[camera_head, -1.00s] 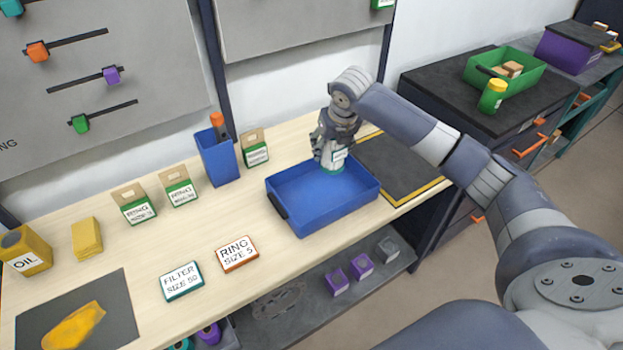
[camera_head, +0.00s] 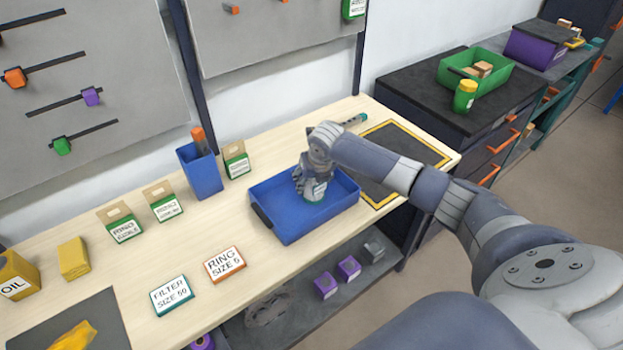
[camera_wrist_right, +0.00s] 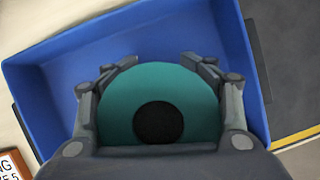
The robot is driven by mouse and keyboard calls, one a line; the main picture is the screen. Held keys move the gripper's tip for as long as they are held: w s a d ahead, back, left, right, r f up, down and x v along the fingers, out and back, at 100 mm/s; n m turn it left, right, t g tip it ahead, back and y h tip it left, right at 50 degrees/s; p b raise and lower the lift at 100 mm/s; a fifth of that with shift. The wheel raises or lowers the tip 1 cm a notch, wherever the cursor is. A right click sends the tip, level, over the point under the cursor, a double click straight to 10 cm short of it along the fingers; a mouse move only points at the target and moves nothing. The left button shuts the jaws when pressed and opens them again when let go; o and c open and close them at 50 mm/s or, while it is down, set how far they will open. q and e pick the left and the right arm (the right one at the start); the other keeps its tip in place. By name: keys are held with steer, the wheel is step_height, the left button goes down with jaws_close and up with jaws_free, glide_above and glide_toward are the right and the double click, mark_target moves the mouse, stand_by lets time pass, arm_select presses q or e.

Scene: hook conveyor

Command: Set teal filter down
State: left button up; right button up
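The teal filter (camera_wrist_right: 113,112) shows in the right wrist view as a teal disc with a dark round centre. My right gripper (camera_wrist_right: 160,62) has its fingers closed around the sides of it. In the head view the right gripper (camera_head: 310,188) is low inside the blue tray (camera_head: 283,227), with a little of the filter's teal rim showing below it. The filter looks upright, at or just above the tray floor; I cannot tell if it touches. The tray wall also shows in the right wrist view (camera_wrist_right: 50,50). My left gripper is not in view.
The tray has no other object visible inside. A dark mat with a yellow border (camera_head: 425,145) lies to its right. A blue bin (camera_head: 200,172) and a green-and-white box (camera_head: 236,160) stand behind it. Filter (camera_head: 171,296) and ring (camera_head: 224,264) label plates lie in front left.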

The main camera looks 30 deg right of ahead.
mark_target(318, 187)
steer(key=o, duration=0.4)
steer(key=shift+o, duration=0.6)
steer(key=shift+s+r, duration=0.2)
steer(key=shift+r, duration=0.45)
steer(key=b+v, duration=0.1)
steer(key=v, duration=0.9)
steer(key=shift+s+a+r+b, duration=0.1)
steer(key=shift+r+b, duration=0.1)
steer(key=shift+b, duration=0.1)
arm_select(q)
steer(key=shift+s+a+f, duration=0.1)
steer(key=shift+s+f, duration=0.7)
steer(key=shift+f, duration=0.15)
arm_select(e)
steer(key=shift+r, duration=0.15)
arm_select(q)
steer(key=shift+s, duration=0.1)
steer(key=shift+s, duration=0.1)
